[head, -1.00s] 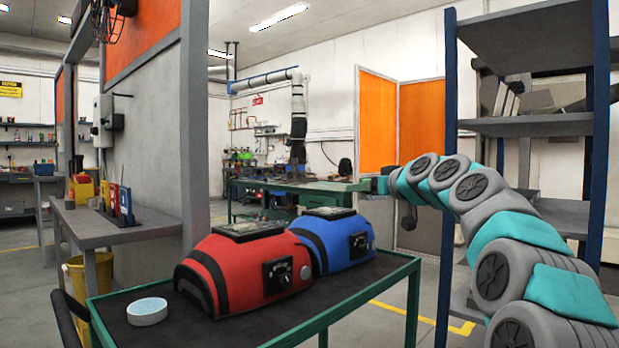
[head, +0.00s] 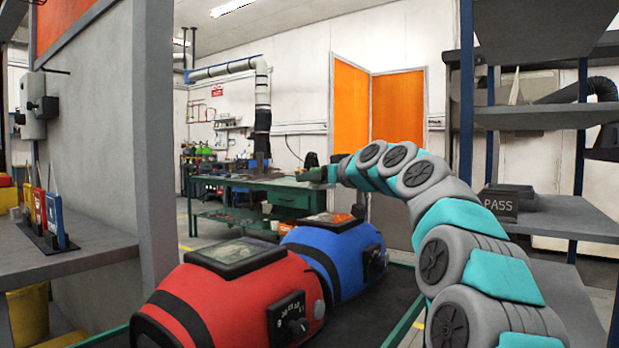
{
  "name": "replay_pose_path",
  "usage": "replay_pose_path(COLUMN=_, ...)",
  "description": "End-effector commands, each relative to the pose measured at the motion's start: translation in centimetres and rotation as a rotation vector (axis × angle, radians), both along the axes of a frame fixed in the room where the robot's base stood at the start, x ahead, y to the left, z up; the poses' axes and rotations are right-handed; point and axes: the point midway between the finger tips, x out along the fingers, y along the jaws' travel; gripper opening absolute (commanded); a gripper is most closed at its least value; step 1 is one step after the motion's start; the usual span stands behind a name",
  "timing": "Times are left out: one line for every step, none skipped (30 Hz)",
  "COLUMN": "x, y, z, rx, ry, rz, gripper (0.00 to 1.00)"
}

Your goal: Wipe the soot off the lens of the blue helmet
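The blue helmet (head: 343,262) lies on the dark top of the green-framed cart, its lens (head: 328,222) facing up. The lens shows orange and pale reflections; I cannot tell how much soot is on it. The red helmet (head: 230,305) lies beside it, nearer and to the left, with a greyish lens (head: 237,251) facing up. No wiping pad or cloth shows now.
The cart's green edge (head: 405,322) runs along the right. A grey shelf rack (head: 565,215) with a PASS tray (head: 508,201) stands at the right. A grey wall panel (head: 100,160) and a side bench (head: 92,243) are at the left. A green workbench (head: 283,197) stands behind.

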Motion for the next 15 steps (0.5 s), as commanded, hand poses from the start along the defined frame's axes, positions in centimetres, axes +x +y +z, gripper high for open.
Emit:
replay_pose_path(x=0.0, y=0.0, z=-0.3, rx=0.000, ry=0.000, rz=0.000, gripper=0.04)
replay_pose_path(x=0.0, y=0.0, z=-0.5, rx=0.000, ry=0.000, rz=0.001, gripper=0.04)
replay_pose_path(x=0.0, y=0.0, z=-0.7, rx=0.000, ry=0.001, rz=0.001, gripper=0.04)
replay_pose_path(x=0.0, y=0.0, z=-1.0, rx=0.000, ry=0.001, rz=0.001, gripper=0.04)
replay_pose_path(x=0.0, y=0.0, z=-1.2, rx=0.000, ry=0.002, rz=0.001, gripper=0.04)
replay_pose_path(x=0.0, y=0.1, z=-1.6, rx=0.001, ry=0.003, rz=0.001, gripper=0.04)
replay_pose_path(x=0.0, y=0.1, z=-1.9, rx=0.001, ry=0.003, rz=0.001, gripper=0.04)
replay_pose_path(x=0.0, y=0.1, z=-2.2, rx=0.000, ry=0.004, rz=0.001, gripper=0.04)
replay_pose_path(x=0.0, y=0.1, z=-2.6, rx=0.000, ry=0.004, rz=0.001, gripper=0.04)
replay_pose_path(x=0.0, y=0.0, z=-2.9, rx=0.000, ry=0.002, rz=0.000, gripper=0.04)
replay_pose_path(x=0.0, y=0.0, z=-3.2, rx=0.000, ry=0.001, rz=0.000, gripper=0.04)
replay_pose_path(x=0.0, y=0.0, z=-3.6, rx=0.001, ry=0.002, rz=-0.001, gripper=0.04)
replay_pose_path(x=0.0, y=0.0, z=-3.9, rx=0.001, ry=0.001, rz=-0.001, gripper=0.04)
replay_pose_path(x=0.0, y=0.0, z=-4.2, rx=0.002, ry=0.001, rz=0.000, gripper=0.04)
replay_pose_path(x=0.0, y=0.0, z=-4.5, rx=0.001, ry=0.001, rz=0.000, gripper=0.04)
